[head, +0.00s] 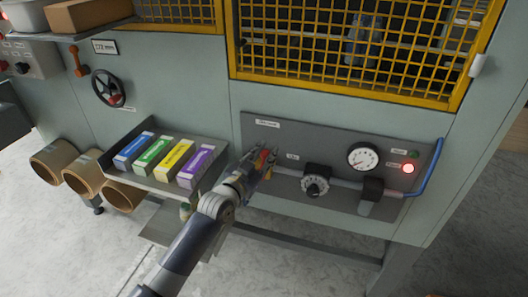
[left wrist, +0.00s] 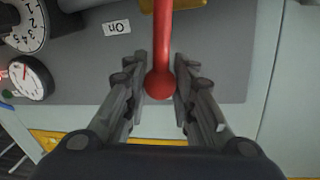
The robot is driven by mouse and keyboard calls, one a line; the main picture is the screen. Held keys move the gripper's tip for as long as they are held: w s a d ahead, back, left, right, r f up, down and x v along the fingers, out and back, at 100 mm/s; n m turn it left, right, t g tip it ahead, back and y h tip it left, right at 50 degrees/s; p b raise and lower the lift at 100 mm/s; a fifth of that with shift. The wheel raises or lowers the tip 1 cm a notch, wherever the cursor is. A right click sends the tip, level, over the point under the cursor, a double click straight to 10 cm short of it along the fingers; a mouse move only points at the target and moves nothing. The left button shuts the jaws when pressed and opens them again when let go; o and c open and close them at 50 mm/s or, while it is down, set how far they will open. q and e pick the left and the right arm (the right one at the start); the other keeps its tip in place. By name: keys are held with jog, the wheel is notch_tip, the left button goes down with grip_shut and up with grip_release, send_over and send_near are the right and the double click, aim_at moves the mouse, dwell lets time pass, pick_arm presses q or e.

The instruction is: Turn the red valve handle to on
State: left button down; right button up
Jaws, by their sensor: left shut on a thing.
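The red valve handle (head: 262,159) is at the left part of the dark grey panel (head: 340,133) in the head view, partly hidden by my left gripper (head: 259,163). In the left wrist view the handle (left wrist: 177,20) is a red bar with a rounded end, lying between the two fingers of my left gripper (left wrist: 161,70). The gripper is shut on it near that end. A white label reading "On" (left wrist: 117,28) sits beside the handle in the left wrist view; the handle is not over it. My right gripper is not in view.
Right of the valve, a pipe runs past a dial knob (head: 316,181) and a pressure gauge (head: 363,157). A red lamp (head: 408,168) is lit. A blue hose (head: 432,172) curves at the panel's right end. A tray (head: 141,178) of colored boxes juts out left of my left arm.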

pick_arm(q)
jog(key=d+f+m+y, duration=0.1)
jog(key=d+f+m, duration=0.1)
jog(key=m, duration=0.2)
jog(key=s+d+f+m+y, duration=0.1)
jog(key=d+f+m, duration=0.1)
jog(key=f+m, duration=0.1)
jog(key=s+d+f+m+y+b, duration=0.1)
jog(key=d+f+m, duration=0.1)
jog(key=d+m, duration=0.1)
jog(key=shift+s+f+m+g, duration=0.2)
jog(key=shift+m+g, duration=0.1)
jog(key=shift+m, duration=0.5)
jog(key=shift+d+f+m+y+b, duration=0.1)
jog(key=shift+f+m+y+b, duration=0.4)
jog(key=shift+f+m, duration=0.45)
jog(key=c, duration=1.3)
grip_release()
